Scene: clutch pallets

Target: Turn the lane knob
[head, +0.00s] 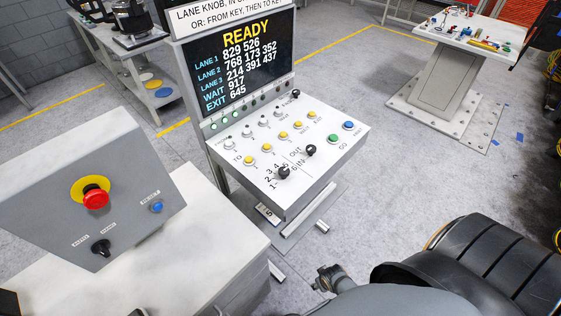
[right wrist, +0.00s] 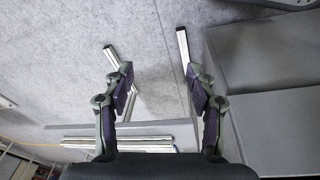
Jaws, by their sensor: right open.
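The lane knob (head: 284,172) is a black knob on the near side of the white sloped console panel (head: 345,145), with numbers printed around its left side. A second black knob (head: 310,150), marked IN and OUT, sits just right of it. My right gripper (head: 325,279) is low at the bottom of the head view, in front of the console and well apart from the knobs. In the right wrist view the right gripper (right wrist: 158,78) is open and empty, with floor and metal bars beyond its fingers. My left gripper is not in view.
The console screen (head: 238,65) reads READY above rows of numbers. A grey control box (head: 140,205) with a red emergency button (head: 95,199) stands at left. Green (head: 333,139) and blue (head: 348,126) buttons are on the panel's right side. Open floor lies right of the console.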

